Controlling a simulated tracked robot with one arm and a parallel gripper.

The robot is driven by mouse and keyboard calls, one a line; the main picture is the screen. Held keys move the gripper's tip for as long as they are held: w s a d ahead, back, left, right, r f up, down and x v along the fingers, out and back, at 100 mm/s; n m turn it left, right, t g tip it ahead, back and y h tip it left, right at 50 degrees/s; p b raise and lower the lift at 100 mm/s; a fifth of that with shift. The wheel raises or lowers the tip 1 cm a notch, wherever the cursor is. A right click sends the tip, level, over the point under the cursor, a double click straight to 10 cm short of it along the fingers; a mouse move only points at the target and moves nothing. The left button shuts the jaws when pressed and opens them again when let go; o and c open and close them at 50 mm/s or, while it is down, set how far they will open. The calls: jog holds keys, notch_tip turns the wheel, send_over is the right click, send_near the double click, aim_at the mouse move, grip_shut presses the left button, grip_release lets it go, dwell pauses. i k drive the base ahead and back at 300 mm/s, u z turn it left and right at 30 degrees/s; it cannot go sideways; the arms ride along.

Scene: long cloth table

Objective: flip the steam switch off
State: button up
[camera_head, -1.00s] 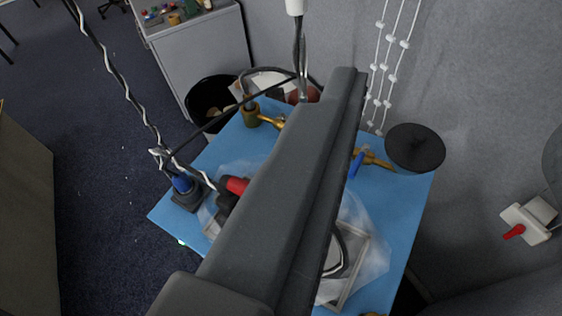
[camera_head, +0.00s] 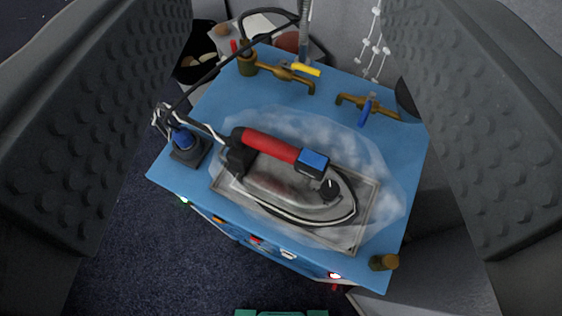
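A blue steam station (camera_head: 352,85) stands below me, seen from above at a tilt. Its front edge carries a row of small parts: a green light (camera_head: 184,201), an orange part (camera_head: 218,219), a red part (camera_head: 256,240), a white part (camera_head: 288,254) and a reddish-white light (camera_head: 335,275). I cannot tell which one is the steam switch, or its position, as the front face is steeply foreshortened. My gripper (camera_head: 288,40) is wide open and empty. Its two dark studded fingers frame the station at left and right, nearer to the camera.
An iron (camera_head: 295,195) with a red handle lies on a metal rest on top. Brass taps with a yellow lever (camera_head: 305,69) and a blue lever (camera_head: 365,112) stand behind it. A cable rises at left from a blue-black fitting (camera_head: 188,146). Dark carpet (camera_head: 150,262) lies in front.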

aim_at(317, 160)
jog(key=z, duration=1.1)
jog(key=k, duration=1.15)
jog(key=u, duration=1)
jog(key=i, duration=1)
